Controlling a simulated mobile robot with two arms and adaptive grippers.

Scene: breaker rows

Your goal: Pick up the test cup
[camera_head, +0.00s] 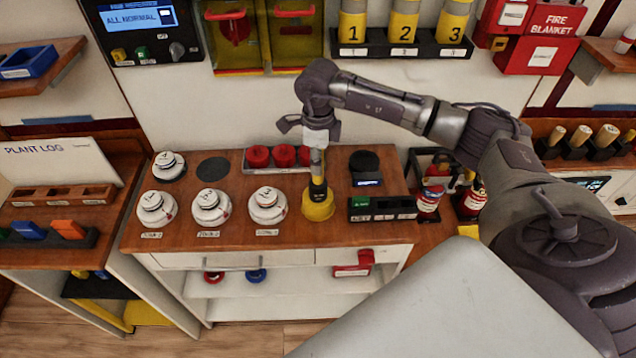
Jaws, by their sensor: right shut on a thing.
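The test cup (318,205) is a yellow cup at the foot of a short upright pole with yellow and dark bands. It is at the middle of the wooden bench, just right of a white detector (268,205). My right gripper (317,132) points down from above and is shut on the pale top of the pole. The cup stays upright below it. I cannot tell whether its base touches the bench top. The gripper's own dark links hide part of the grip. My left gripper is not in view.
More white detectors (211,206) stand on the wooden bench (240,240) to the left, near a dark empty disc (213,168). Red caps in a rack (284,156) are behind the cup. A black tray (382,208) and a black round device (363,163) stand to the right.

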